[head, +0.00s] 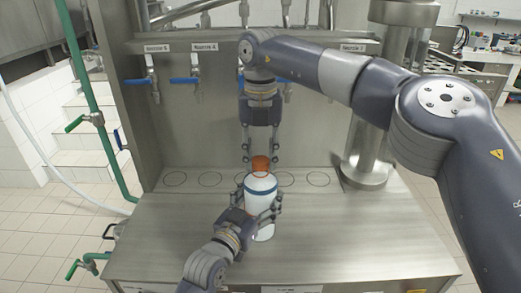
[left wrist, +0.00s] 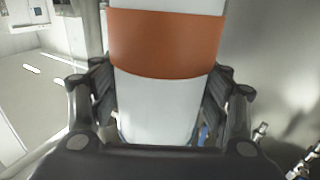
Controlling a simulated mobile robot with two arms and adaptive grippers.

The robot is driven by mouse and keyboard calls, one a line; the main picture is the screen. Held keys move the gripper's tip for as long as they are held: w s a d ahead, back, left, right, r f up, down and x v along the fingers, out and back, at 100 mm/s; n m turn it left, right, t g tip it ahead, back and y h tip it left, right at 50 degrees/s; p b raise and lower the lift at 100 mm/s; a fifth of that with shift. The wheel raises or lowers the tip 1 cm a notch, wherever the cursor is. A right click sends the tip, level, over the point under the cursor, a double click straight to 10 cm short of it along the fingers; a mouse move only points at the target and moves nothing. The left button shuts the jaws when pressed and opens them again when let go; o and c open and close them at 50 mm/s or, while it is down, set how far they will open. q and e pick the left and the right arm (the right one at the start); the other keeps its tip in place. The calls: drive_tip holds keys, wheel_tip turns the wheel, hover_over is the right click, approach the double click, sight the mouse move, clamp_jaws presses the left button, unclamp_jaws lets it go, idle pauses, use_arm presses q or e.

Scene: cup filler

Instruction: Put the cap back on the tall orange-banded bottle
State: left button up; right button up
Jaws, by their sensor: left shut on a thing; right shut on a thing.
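The tall bottle (head: 261,190) is white with its top toward the back row of circles in the head view. In the left wrist view its white body (left wrist: 160,105) and wide orange band (left wrist: 165,43) fill the middle. My left gripper (head: 262,207) is shut around the bottle's body, with a finger on each side. The orange cap (head: 260,163) is at the bottle's top. My right gripper (head: 260,157) points down from above and is shut on the cap. I cannot tell whether the cap touches the bottle's neck. The bottle's base is partly hidden by my left gripper.
The steel counter (head: 330,235) is clear to both sides. Several marked circles (head: 210,179) run along its back. Blue-handled taps (head: 186,81) hang from the steel panel behind. A steel column (head: 370,150) stands at the right, near my right arm.

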drive_tip(key=shift+f, duration=0.55)
idle(0.5)
use_arm(q)
drive_tip(key=c, duration=0.6)
use_arm(e)
drive_tip(key=m, duration=1.2)
drive_tip(key=shift+m, duration=0.4)
drive_tip(key=m, duration=0.6)
drive_tip(key=shift+m, duration=0.3)
use_arm(q)
drive_tip(key=shift+o, duration=0.2)
use_arm(e)
drive_tip(key=m, duration=0.5)
drive_tip(key=shift+s+a+f+m, duration=0.1)
drive_tip(key=shift+s+a+m, duration=0.05)
drive_tip(key=shift+m, duration=1.05)
